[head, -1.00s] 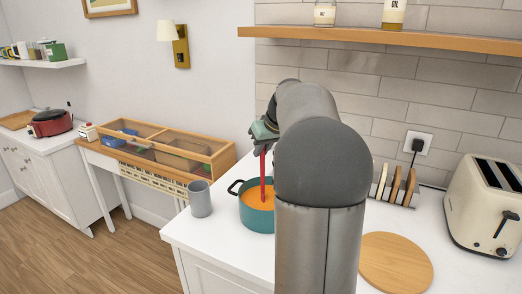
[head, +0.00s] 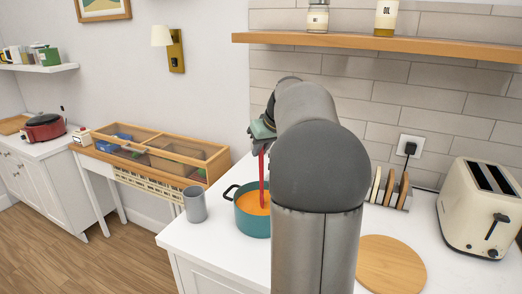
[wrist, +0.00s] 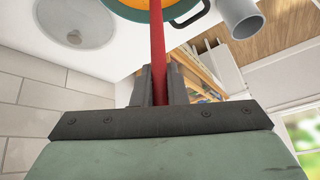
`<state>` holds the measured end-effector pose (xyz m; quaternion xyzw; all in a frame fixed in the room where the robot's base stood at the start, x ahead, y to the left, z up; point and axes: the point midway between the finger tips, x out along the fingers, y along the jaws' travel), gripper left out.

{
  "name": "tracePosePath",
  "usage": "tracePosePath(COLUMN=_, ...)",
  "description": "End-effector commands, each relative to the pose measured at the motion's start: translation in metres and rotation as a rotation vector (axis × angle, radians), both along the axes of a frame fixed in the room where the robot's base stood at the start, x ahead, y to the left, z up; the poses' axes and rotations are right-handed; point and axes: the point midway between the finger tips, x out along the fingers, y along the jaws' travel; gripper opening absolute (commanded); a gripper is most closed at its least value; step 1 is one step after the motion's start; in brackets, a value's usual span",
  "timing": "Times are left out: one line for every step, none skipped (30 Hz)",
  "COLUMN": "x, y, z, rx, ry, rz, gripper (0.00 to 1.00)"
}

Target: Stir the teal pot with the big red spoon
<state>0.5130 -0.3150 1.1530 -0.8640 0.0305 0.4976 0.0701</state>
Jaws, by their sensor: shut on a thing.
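The teal pot (head: 252,222) stands on the white counter and holds orange soup (head: 253,203). Its right side is hidden behind my arm. The red spoon (head: 262,180) stands nearly upright, its lower end in the soup inside the pot. My gripper (head: 262,143) is above the pot and shut on the spoon's upper handle. In the wrist view the spoon's red handle (wrist: 157,45) runs from between the fingers (wrist: 155,85) toward the pot, whose rim and a dark handle (wrist: 190,14) show at the top edge. The spoon's head is hidden in the soup.
A grey cup (head: 195,204) stands just left of the pot. Right of my arm are a round wooden board (head: 391,264), a rack (head: 390,188) and a cream toaster (head: 482,208). A wooden shelf (head: 400,46) hangs above. A glass-topped case (head: 150,155) stands to the left.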

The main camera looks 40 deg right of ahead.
Motion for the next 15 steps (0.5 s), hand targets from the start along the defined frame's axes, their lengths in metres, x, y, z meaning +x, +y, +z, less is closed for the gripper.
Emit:
tracePosePath(x=0.0, y=0.0, z=0.008, rx=0.0, ry=-0.001, rz=0.0, gripper=0.0)
tracePosePath(x=0.0, y=0.0, z=0.01, rx=0.0, ry=-0.001, rz=0.0, gripper=0.0)
tracePosePath(x=0.0, y=0.0, z=0.014, rx=0.0, ry=-0.001, rz=0.0, gripper=0.0)
tracePosePath(x=0.0, y=0.0, z=0.016, rx=0.0, ry=0.0, rz=0.0, gripper=0.0)
tracePosePath(x=0.0, y=0.0, z=0.018, rx=0.0, ry=0.0, rz=0.0, gripper=0.0)
tracePosePath(x=0.0, y=0.0, z=0.022, rx=0.0, ry=0.0, rz=0.0, gripper=0.0)
tracePosePath(x=0.0, y=0.0, z=0.024, rx=0.0, ry=0.0, rz=0.0, gripper=0.0)
tracePosePath(x=0.0, y=0.0, z=0.026, rx=0.0, ry=0.0, rz=0.0, gripper=0.0)
tracePosePath(x=0.0, y=0.0, z=0.029, rx=0.0, ry=0.0, rz=0.0, gripper=0.0)
tracePosePath(x=0.0, y=0.0, z=0.032, rx=0.0, ry=0.0, rz=0.0, gripper=0.0)
tracePosePath(x=0.0, y=0.0, z=0.034, rx=0.001, ry=0.0, rz=-0.001, gripper=0.0)
tracePosePath(x=0.0, y=0.0, z=0.037, rx=0.001, ry=0.0, rz=-0.001, gripper=0.0)
tracePosePath(x=0.0, y=0.0, z=0.04, rx=0.001, ry=0.0, rz=-0.001, gripper=0.0)
tracePosePath(x=0.0, y=0.0, z=0.042, rx=0.001, ry=0.0, rz=-0.001, gripper=0.0)
tracePosePath(x=0.0, y=0.0, z=0.046, rx=0.001, ry=0.0, rz=-0.001, gripper=0.0)
